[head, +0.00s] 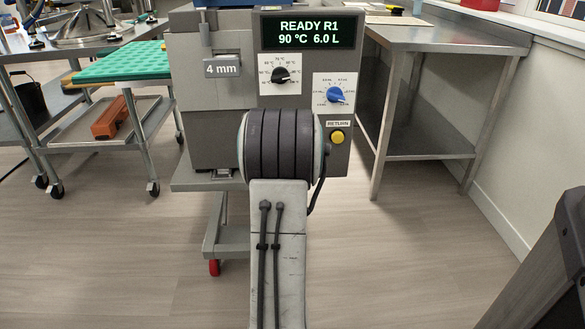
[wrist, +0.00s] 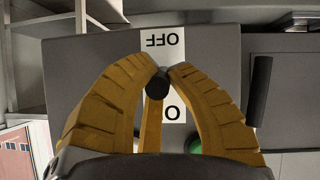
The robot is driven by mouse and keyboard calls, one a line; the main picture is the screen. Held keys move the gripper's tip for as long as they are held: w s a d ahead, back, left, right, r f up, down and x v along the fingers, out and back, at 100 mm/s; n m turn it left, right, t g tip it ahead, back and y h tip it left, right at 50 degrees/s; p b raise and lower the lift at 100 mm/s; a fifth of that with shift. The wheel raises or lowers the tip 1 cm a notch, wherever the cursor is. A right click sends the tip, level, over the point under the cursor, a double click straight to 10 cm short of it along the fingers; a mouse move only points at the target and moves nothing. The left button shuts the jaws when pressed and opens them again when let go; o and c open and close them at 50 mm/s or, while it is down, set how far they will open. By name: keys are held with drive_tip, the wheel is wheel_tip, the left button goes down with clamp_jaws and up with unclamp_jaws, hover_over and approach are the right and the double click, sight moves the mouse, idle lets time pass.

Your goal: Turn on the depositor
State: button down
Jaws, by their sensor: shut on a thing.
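The depositor (head: 205,100) stands ahead in the head view, its display (head: 308,31) reading "READY R1, 90 °C, 6.0 L". In the wrist view, my gripper (wrist: 160,70) has its yellow fingers shut on a black switch lever (wrist: 158,84) on the grey depositor face. A white label beside the lever shows an upside-down "OFF" (wrist: 162,41) above it and an "O" (wrist: 174,113) below; the rest of the lower word is hidden by a finger. A green part (wrist: 194,143) shows behind the fingers. In the head view my arm hides my gripper.
The depositor front has a black dial (head: 281,75), a blue dial (head: 335,95) and a yellow button (head: 337,137). A steel table (head: 430,40) stands at right, and a cart with a green mat (head: 125,61) at left. A dark handle (wrist: 261,90) shows in the wrist view.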

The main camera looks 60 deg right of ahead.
drive_tip(key=shift+d+r, duration=0.1)
drive_tip(key=shift+r, duration=0.1)
idle(0.3)
drive_tip(key=c, duration=1.2)
unclamp_jaws()
drive_tip(key=shift+f, duration=0.1)
drive_tip(key=v, duration=1.2)
drive_tip(key=shift+w+d+r, duration=0.1)
drive_tip(key=shift+w+r, duration=0.05)
drive_tip(key=shift+r, duration=0.1)
drive_tip(key=shift+r, duration=0.1)
